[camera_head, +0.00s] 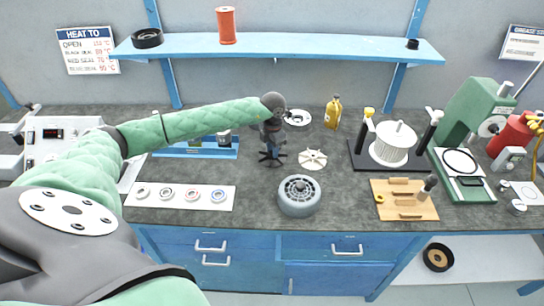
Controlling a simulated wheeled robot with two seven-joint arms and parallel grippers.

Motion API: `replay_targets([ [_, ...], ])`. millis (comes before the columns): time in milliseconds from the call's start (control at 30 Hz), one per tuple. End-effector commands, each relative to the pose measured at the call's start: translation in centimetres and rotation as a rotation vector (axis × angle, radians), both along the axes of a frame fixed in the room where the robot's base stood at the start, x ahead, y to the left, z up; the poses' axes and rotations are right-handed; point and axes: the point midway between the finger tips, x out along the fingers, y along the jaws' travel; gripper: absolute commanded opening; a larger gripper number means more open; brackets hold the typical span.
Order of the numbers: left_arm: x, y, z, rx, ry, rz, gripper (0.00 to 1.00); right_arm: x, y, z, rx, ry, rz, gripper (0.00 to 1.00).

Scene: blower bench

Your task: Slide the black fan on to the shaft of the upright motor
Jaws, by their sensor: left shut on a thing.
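My left arm reaches in from the left over the bench. Its gripper (271,146) points down and is shut on a dark bladed piece, which looks like the black fan (270,160). The fan is held just above the bench or close to it; the exact gap cannot be told. A grey, ribbed round body (298,196), which looks like the upright motor, stands in front and to the right of the fan, apart from it. A small raised centre shows on its top. My right gripper is not in view.
A white bladed disc (312,159) lies right of the gripper, near a white ring (298,118) and a yellow bottle (333,112). A white drum (393,143) stands between dark posts. A wooden tool board (404,215) lies front right; a strip of rings (180,205) lies front left.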

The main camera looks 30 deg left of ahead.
Motion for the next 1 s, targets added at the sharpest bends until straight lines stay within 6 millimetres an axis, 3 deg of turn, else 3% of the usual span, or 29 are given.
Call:
replay_targets([
  [1000, 0.0, 0.0, 4.9, 0.001, -0.001, 0.000, 0.01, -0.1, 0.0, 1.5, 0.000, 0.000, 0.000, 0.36],
])
